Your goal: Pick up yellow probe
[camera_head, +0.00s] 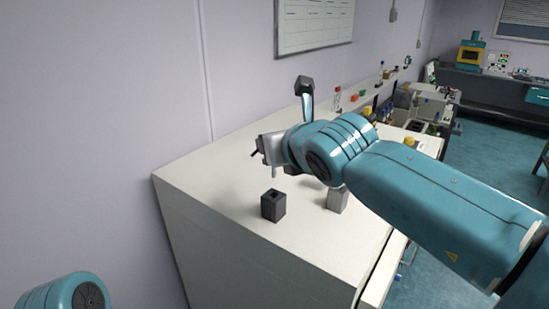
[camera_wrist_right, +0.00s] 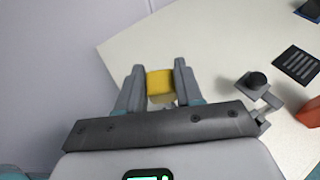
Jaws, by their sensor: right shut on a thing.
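The yellow probe (camera_wrist_right: 160,84) shows in the right wrist view, between the two fingers of my right gripper (camera_wrist_right: 160,82). My right gripper is shut on it. In the head view, my right gripper (camera_head: 264,150) is above the white bench top, near its back left part. The yellow probe cannot be made out there. A pale tip shows below the gripper in that view. My left gripper is not in view; only a teal part of my left arm shows at the bottom left.
A dark block with a hole in its top (camera_head: 273,205) stands on the white bench (camera_head: 230,180) below my right gripper. A grey block (camera_head: 337,199) stands to its right, partly under my arm. Several small items line the bench farther back. The bench's left part is clear.

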